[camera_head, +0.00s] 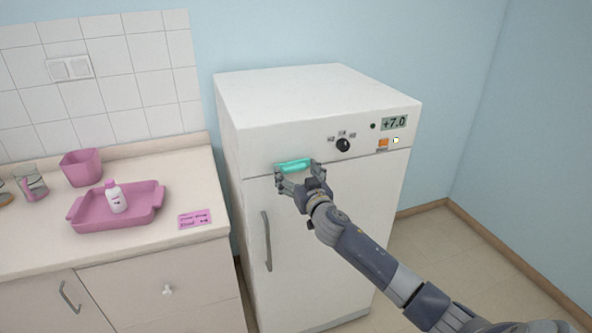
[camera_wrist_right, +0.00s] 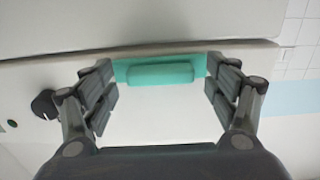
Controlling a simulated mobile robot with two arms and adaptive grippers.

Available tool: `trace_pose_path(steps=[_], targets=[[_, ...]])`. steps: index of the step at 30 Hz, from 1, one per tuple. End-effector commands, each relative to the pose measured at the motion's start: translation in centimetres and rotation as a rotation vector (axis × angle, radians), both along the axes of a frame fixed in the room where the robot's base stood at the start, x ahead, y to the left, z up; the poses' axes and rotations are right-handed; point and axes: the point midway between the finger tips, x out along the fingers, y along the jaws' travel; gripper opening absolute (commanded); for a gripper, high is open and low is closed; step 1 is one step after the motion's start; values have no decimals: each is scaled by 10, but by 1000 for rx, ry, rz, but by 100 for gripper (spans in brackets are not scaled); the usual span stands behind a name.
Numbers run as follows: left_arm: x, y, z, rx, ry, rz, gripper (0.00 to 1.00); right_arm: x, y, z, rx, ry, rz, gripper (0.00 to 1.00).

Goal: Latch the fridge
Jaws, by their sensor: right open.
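The white fridge (camera_head: 330,235) stands against the wall, its door looking flush with the body. A teal latch (camera_head: 293,166) sits at the seam between the control panel and the door; it also shows in the right wrist view (camera_wrist_right: 155,74). My right gripper (camera_head: 298,177) is at the latch, its fingers open on either side of it. In the wrist view the right gripper (camera_wrist_right: 160,88) has a finger to the left and a finger to the right of the latch, with small gaps. A grey door handle (camera_head: 266,241) is below. My left gripper is not in view.
The fridge panel has a dark knob (camera_head: 343,145), a +7.0 display (camera_head: 394,122) and an orange switch (camera_head: 383,143). On the counter (camera_head: 190,170) at left are a pink tray (camera_head: 90,221) with a white bottle (camera_head: 116,198), a pink bin (camera_head: 82,167) and a pink card (camera_head: 194,219). Floor at right is clear.

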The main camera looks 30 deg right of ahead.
Motion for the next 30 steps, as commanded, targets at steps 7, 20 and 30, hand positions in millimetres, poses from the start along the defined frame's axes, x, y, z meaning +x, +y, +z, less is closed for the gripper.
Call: trace_pose_path(steps=[7,20,30], targets=[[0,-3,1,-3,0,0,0,6,-1,-1,-2,1,0,80],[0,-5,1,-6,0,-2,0,5,-1,0,-1,0,0,36],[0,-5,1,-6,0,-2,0,5,-1,0,-35,8,0,36]])
